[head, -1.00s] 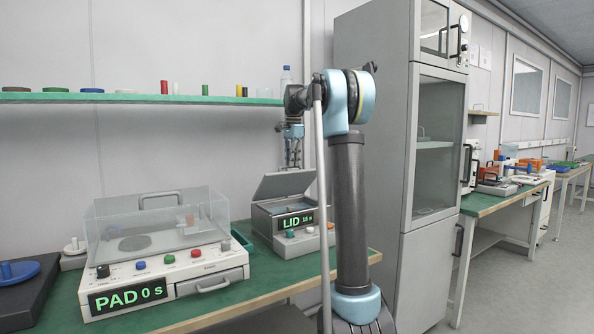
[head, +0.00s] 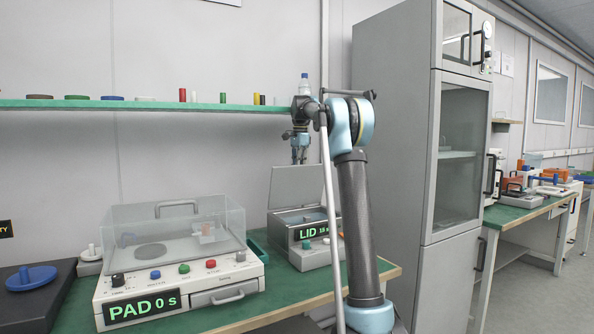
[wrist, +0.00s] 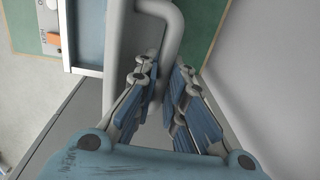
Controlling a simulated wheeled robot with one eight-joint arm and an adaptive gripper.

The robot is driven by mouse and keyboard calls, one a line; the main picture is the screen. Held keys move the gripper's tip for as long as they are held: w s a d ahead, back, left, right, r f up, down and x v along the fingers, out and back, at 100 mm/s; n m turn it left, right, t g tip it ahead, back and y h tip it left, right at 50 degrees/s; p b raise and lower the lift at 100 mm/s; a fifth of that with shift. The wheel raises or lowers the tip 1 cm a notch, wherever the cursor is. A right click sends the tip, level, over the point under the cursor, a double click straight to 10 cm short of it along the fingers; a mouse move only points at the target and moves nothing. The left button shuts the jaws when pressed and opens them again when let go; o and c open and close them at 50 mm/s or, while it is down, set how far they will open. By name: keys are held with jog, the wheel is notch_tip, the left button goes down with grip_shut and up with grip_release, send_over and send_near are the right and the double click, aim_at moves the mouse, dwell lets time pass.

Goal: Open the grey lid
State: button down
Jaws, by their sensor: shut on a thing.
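The grey lid (head: 298,187) stands raised and tilted back, near upright, on the box with the LID display (head: 308,234). The inside of the box shows beneath it. My gripper (head: 300,156) is at the lid's upper edge, behind it from the head view. In the wrist view, my gripper (wrist: 162,95) has its blue-padded fingers closed around a grey bent handle (wrist: 172,35). The exact contact is partly hidden by the fingers.
The PAD device (head: 180,278), under a clear cover (head: 172,226), stands left of the box. A green shelf (head: 150,105) with small coloured parts runs above. A tall grey cabinet (head: 393,150) stands right of my arm. The green table (head: 215,318) has little free room.

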jog(key=shift+s+d+r, duration=0.25)
jog(key=shift+d+r, duration=0.05)
jog(key=shift+d, duration=0.05)
jog(key=c, duration=1.7)
grip_release()
jog(key=shift+s+d+r, duration=0.15)
jog(key=shift+s+r, duration=0.05)
jog(key=shift+o, duration=0.2)
notch_tip(320, 180, up, 12)
jog(key=shift+s, duration=0.3)
jog(key=shift+f, duration=0.1)
jog(key=shift+c, duration=0.2)
